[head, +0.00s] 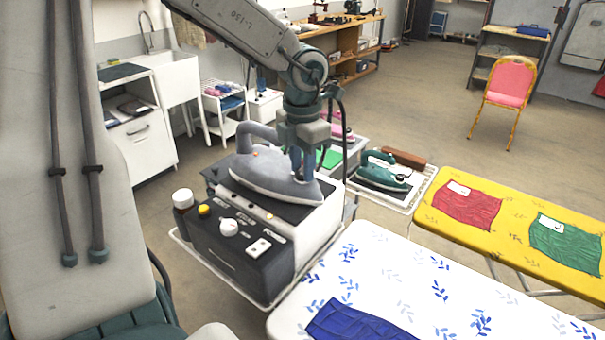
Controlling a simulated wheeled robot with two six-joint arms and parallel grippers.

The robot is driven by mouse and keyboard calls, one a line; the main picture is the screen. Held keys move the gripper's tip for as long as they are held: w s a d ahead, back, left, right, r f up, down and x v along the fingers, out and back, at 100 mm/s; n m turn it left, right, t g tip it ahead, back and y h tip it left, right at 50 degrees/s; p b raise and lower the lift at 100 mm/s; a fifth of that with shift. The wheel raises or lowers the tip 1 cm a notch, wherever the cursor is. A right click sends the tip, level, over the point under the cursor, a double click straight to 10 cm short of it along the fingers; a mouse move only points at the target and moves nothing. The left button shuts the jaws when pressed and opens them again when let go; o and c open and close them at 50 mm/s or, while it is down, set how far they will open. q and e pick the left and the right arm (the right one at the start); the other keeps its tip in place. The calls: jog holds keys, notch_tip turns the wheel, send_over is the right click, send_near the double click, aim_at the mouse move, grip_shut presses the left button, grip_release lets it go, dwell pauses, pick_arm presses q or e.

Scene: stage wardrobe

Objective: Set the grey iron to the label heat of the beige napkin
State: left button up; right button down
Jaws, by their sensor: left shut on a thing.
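The grey iron (272,178) rests on top of a dark and white steam station (255,245), its handle to the left and its tip to the right. My left gripper (303,168) points straight down and is shut on the upper front part of the iron. The fingers hide what exactly they grip there, so a dial cannot be made out. The station's front has a white knob (229,228), a yellow button (204,210) and a white switch. I do not see a beige napkin. My right gripper is not in view.
A teal iron (384,172) sits on a stand behind. A yellow board (465,228) holds a red cloth (467,205) and a green cloth (567,243), both with white labels. A white leaf-patterned board (400,280) holds a blue cloth (355,322). A pink chair (507,85) stands behind.

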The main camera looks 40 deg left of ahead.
pick_arm(q)
jog(key=m+b, duration=0.1)
jog(key=m, duration=0.2)
jog(key=shift+f+m+b, duration=0.1)
jog(key=shift+m+b, duration=0.2)
jog(key=shift+m, duration=1)
jog(key=m, duration=0.2)
jog(key=shift+m+b, duration=0.35)
jog(key=shift+m, duration=0.05)
jog(key=m, duration=0.5)
jog(key=shift+m+p, duration=0.4)
jog(key=shift+m, duration=2)
jog(key=o, duration=1)
jog(key=shift+c, duration=0.2)
